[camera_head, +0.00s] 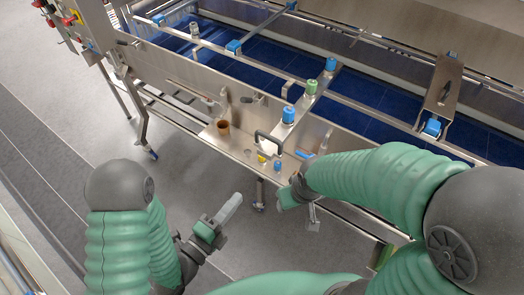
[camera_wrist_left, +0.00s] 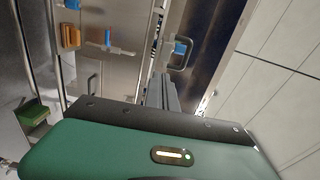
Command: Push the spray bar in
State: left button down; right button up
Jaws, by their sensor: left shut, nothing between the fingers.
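What looks like the spray bar (camera_head: 299,103) is a metal bar with blue and green caps, running from the machine's front wall back over the blue belt. A dark loop handle (camera_head: 257,136) is at its near end. A dark handle with a blue part (camera_wrist_left: 183,52) also shows in the left wrist view. My left gripper (camera_head: 236,201) is shut and empty, in front of and below the handle, apart from it. Its grey fingers (camera_wrist_left: 161,92) show in the left wrist view. My right gripper (camera_head: 288,196) is near the front wall, right of the left one; its fingers are unclear.
A lower frame rail (camera_head: 340,210) runs along the machine front. The grey floor (camera_head: 80,120) to the left is clear.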

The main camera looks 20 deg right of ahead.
aim_at(269, 159)
pick_arm(q)
jog(key=x, duration=0.9)
jog(key=r+x, duration=0.1)
jog(key=x, duration=0.3)
jog(key=shift+d, duration=0.25)
jog(key=shift+w+d+f, duration=0.25)
jog(key=shift+d, duration=0.1)
jog(key=shift+a, duration=0.2)
